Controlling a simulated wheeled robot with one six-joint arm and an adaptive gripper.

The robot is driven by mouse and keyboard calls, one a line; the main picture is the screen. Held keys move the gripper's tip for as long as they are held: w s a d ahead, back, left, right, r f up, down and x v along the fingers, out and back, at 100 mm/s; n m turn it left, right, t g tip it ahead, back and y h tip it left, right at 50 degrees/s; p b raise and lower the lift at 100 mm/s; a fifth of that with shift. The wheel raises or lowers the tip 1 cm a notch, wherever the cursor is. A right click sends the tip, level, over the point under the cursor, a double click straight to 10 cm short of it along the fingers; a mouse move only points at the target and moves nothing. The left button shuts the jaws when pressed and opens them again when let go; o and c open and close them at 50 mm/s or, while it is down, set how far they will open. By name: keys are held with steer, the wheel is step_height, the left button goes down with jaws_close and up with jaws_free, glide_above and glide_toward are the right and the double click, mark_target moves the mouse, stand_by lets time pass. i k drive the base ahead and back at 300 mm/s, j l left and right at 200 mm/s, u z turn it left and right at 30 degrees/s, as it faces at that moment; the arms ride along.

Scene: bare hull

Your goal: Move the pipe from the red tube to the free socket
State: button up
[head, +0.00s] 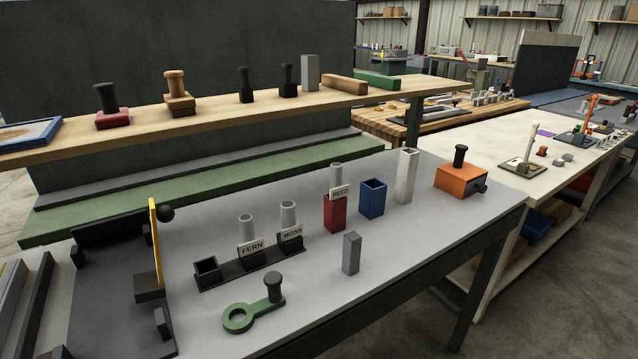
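The red tube (335,215) is a square upright holder on the grey table. A light grey pipe (336,172) stands upright in it, its upper part showing, with a tag reading REED (340,192) at the tube's mouth. To the left is a dark rack (268,262) with several sockets. Its left socket (207,274) is open and shows no pipe. The other two hold grey pipes, one tagged FERN (246,226) and one tagged MOSS (288,214). My gripper is not in view.
Right of the red tube stand an open blue tube (372,200), a tall white tube (406,178) and an orange box (461,181). In front are a grey block (351,253) and a green ring handle (239,318). A yellow lever (156,245) rises left of the rack.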

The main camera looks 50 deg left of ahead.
mark_target(209, 274)
steer(key=i+u, duration=0.15)
steer(key=u, duration=0.2)
steer(key=i+u, duration=0.15)
steer(key=u, duration=0.2)
steer(key=i+l+u, duration=0.15)
steer(key=u, duration=0.25)
steer(key=i+u, duration=0.15)
steer(key=u, duration=0.25)
steer(key=i+u, duration=0.15)
steer(key=u, duration=0.2)
steer(key=i+l+u, duration=0.1)
steer(key=u, duration=0.3)
steer(key=i+l+u, duration=0.15)
steer(key=u, duration=0.2)
